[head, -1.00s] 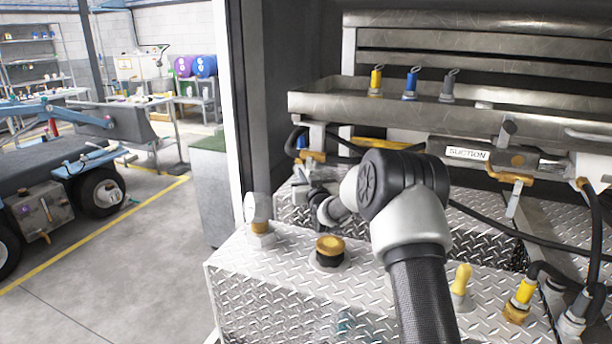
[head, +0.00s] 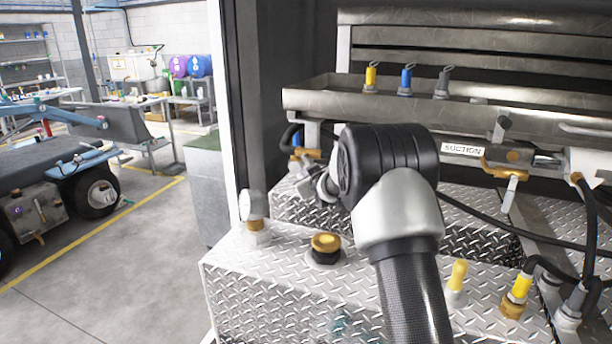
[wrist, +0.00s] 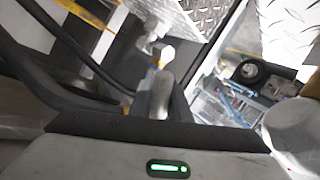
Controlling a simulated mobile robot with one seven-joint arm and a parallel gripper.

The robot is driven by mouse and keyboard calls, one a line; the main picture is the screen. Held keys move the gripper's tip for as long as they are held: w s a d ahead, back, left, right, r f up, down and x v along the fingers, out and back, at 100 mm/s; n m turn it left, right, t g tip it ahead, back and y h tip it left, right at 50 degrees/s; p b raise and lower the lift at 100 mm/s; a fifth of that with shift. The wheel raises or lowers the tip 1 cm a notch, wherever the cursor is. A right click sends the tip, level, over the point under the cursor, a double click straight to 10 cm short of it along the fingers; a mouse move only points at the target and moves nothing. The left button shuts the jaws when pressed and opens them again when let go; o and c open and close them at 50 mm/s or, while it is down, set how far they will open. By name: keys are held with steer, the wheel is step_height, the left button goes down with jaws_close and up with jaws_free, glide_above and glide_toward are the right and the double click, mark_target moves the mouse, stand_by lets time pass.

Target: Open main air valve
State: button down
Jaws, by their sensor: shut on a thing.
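The valve at the left end of the pipework under the tray shows in the head view (head: 307,155) as a small brass-and-grey fitting with a blue part. It is partly hidden by my arm, and I see no label on it. My gripper (wrist: 150,103) is at this valve, low in the wrist view, shut on a grey lever-like handle (wrist: 155,92). In the head view my wrist and forearm cover most of the gripper, so the exact grip on the handle is hard to see.
A suction valve (head: 505,163) with a label is to the right. A brass cap (head: 326,244), a gauge-like fitting (head: 255,215) and yellow plugs stand on the diamond-plate box (head: 270,290). Black hoses run at right. A steel tray (head: 530,118) lies above; open floor is left.

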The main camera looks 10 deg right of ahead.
steer(key=s+d+r+n+g+h+p, duration=0.2)
steer(key=d+r+n+g+h+p, duration=0.1)
steer(key=n, duration=0.4)
steer(key=shift+s+d+r+g+h, duration=0.2)
steer(key=shift+d+r+g+h, duration=0.45)
steer(key=shift+g+h, duration=0.6)
steer(key=c, duration=1.7)
jaws_free()
steer(key=shift+o, duration=0.2)
steer(key=v, duration=1.7)
steer(key=shift+s+a+b, duration=0.15)
steer(key=shift+s+b, duration=0.1)
steer(key=shift+b, duration=0.15)
